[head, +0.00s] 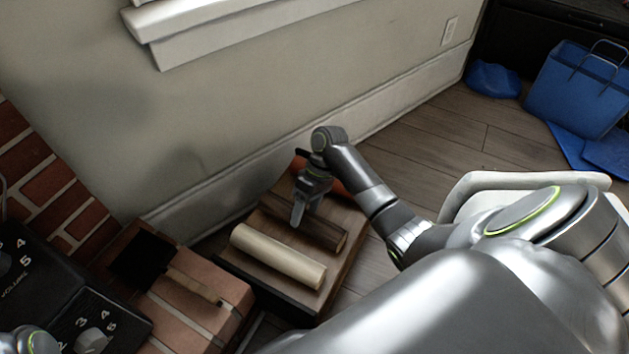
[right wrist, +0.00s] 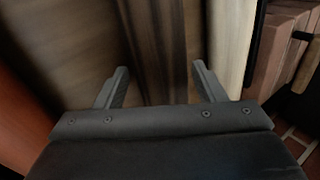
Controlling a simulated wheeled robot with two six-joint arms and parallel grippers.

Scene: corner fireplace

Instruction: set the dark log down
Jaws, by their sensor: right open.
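The dark log (head: 328,232) lies on a low wooden stand (head: 343,262) by the wall, beside a pale log (head: 280,255). My right gripper (head: 298,217) points down over the dark log, its fingers apart. In the right wrist view the dark log (right wrist: 158,50) runs between the two open fingers (right wrist: 158,85), with the pale log (right wrist: 232,45) to the right. Whether the fingers touch the dark log I cannot tell. My left gripper is not in view.
A reddish-orange thing (head: 333,178) lies at the stand's far end, partly hidden by my right arm. A brick ledge (head: 210,305) with a wooden-handled black brush (head: 145,258) is to the left. A blue bag (head: 575,90) stands far right.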

